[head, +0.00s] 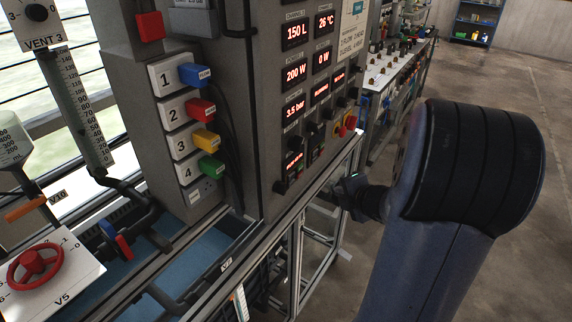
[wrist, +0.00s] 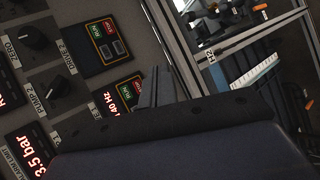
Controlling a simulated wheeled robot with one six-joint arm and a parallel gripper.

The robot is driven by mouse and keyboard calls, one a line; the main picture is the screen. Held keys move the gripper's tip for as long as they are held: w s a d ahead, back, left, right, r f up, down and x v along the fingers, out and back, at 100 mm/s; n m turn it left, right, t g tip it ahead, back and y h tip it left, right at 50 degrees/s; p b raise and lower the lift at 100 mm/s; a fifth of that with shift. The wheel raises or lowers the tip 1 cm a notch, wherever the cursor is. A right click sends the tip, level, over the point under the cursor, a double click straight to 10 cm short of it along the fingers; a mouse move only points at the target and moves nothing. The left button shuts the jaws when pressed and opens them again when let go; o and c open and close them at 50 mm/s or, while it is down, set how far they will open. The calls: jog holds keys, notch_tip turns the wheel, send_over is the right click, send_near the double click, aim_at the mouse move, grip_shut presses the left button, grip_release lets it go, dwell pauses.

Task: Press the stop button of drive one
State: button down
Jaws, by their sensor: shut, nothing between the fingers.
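Two small drive units sit low on the grey panel. In the wrist view, one drive unit (wrist: 95,45) has a "DRIVE 2" label beside it, a dark screen, and green and red keys. The other unit (wrist: 122,97) shows a lit "40 Hz" and has small keys; its label cannot be read. It also shows in the head view (head: 292,163) near the panel's lower edge. My gripper (wrist: 162,78) is shut and empty, its fingertips close by the 40 Hz unit's keys; contact cannot be told. In the head view my gripper (head: 345,192) is right of the panel, partly hidden by my arm.
Black knobs (wrist: 47,83) and lit displays (head: 296,72) surround the units. Coloured plugs (head: 200,107) with cables are on the panel's left side. A metal frame (head: 315,240) stands below. Open floor (head: 500,90) lies right of the bench.

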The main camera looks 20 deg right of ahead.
aim_at(300, 174)
dwell(0.5)
jog(key=w+a+b, duration=0.1)
jog(key=w+a, duration=0.4)
jog(key=w, duration=0.2)
jog(key=shift+a, duration=0.25)
dwell(2.0)
jog(key=shift+w+a, duration=0.25)
jog(key=shift+w, duration=0.05)
jog(key=shift+w+a, duration=0.2)
jog(key=shift+w, duration=0.1)
dwell(0.6)
jog(key=shift+s, duration=0.1)
jog(key=shift+s+d, duration=0.45)
jog(key=shift+s, duration=0.1)
dwell(0.4)
